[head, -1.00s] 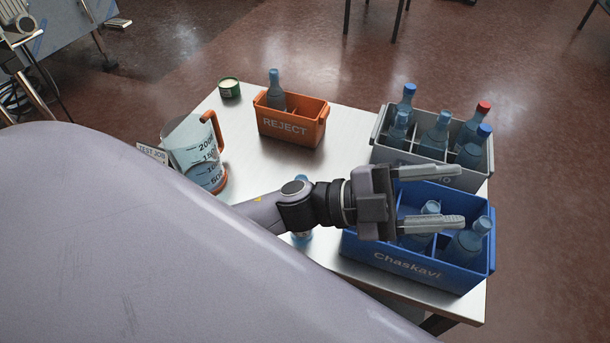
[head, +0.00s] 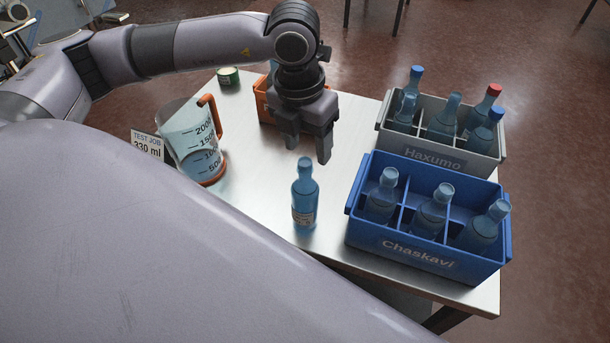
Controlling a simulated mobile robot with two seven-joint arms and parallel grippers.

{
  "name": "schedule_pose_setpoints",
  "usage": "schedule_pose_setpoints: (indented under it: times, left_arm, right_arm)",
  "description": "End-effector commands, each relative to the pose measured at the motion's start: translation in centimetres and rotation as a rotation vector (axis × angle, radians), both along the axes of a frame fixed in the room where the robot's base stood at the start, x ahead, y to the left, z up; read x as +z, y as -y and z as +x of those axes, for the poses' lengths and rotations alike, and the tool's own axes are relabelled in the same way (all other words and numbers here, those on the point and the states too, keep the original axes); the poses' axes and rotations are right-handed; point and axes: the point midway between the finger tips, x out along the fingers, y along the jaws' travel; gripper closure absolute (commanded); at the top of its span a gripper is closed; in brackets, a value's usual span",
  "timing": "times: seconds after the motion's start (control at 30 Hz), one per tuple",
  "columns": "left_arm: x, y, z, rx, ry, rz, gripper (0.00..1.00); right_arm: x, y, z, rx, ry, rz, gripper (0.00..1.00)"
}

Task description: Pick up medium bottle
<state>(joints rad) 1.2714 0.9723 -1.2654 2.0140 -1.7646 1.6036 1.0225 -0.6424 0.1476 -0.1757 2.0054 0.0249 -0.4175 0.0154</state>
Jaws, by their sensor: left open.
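A blue bottle (head: 304,200) with a small label stands upright and uncapped on the table, near its front edge. My left gripper (head: 307,152) points down above and behind this bottle in the picture, jaws apart, with nothing visible between them. Other bottles stand in the blue Chaskavi crate (head: 415,253) and the grey Haxumo crate (head: 462,162). The Chaskavi bottles show no coloured caps; the Haxumo ones include blue and red caps. I cannot tell from sizes alone which bottle is the medium one. My right gripper is not in view.
A measuring jug (head: 195,145) with an orange handle stands at the left, beside a "TEST JOB 330 ml" sign (head: 149,146). My left arm mostly hides the orange bin (head: 265,106). A green tin (head: 228,76) stands at the back. Bare table (head: 345,150) lies left of the crates.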

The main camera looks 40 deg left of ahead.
Motion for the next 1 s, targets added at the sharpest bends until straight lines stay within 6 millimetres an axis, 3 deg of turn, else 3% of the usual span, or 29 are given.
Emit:
schedule_pose_setpoints:
  times: [0.17,0.6,0.9,1.0]
  left_arm:
    - [-0.6,-1.2,0.4,0.027,0.016,0.048,0.42]
    - [-6.3,-1.0,0.7,0.024,0.016,0.043,0.42]
    - [-6.8,-1.0,0.8,0.023,0.017,0.042,0.42]
    - [-6.8,-1.0,0.8,0.023,0.017,0.042,0.75]
  right_arm:
    - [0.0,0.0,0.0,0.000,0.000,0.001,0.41]
    - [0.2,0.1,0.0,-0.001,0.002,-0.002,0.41]
    - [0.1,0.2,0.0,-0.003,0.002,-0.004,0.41]
    - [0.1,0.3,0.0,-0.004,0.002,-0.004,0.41]
